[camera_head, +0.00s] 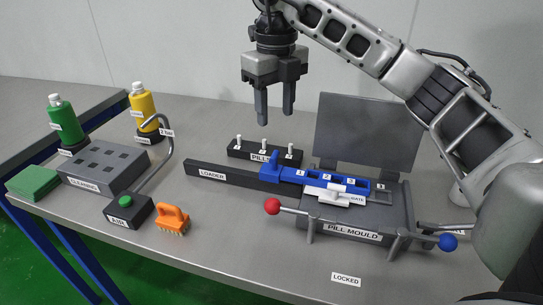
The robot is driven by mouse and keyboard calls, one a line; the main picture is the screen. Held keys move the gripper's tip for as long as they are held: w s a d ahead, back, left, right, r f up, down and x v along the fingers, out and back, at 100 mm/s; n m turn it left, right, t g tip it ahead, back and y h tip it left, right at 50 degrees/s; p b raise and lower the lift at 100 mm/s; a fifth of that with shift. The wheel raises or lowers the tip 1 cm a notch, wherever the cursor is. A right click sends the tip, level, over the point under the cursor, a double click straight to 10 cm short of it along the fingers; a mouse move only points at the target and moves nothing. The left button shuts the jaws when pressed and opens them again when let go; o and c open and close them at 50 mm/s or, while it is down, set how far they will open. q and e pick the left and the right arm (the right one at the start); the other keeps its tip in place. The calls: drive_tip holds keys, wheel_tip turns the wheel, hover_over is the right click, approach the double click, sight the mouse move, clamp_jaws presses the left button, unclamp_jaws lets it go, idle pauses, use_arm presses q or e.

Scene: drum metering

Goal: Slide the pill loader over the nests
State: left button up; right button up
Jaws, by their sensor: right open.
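The blue pill loader (312,180) lies along the dark rail marked LOADER (225,173), with its right part over the pill mould (352,224). Its numbered openings 1, 2 and 3 show on top, and an upright blue handle (276,162) stands at its left end. A white gate piece (342,195) sits at its front side. Any nests under the loader are hidden. My right gripper (275,114) is open and empty, fingers down, above and behind the loader's left end. My left gripper is not in view.
The PILLS block (251,155) with several white pegs stands behind the loader. A dark upright panel (366,133) stands behind the mould. Levers with a red ball (272,206) and a blue ball (448,242) flank it. Cleaning items, including an orange brush (173,219), occupy the left.

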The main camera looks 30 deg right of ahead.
sight(275, 155)
wheel_tip(275, 155, down, 12)
drive_tip(key=shift+r, duration=0.15)
clamp_jaws()
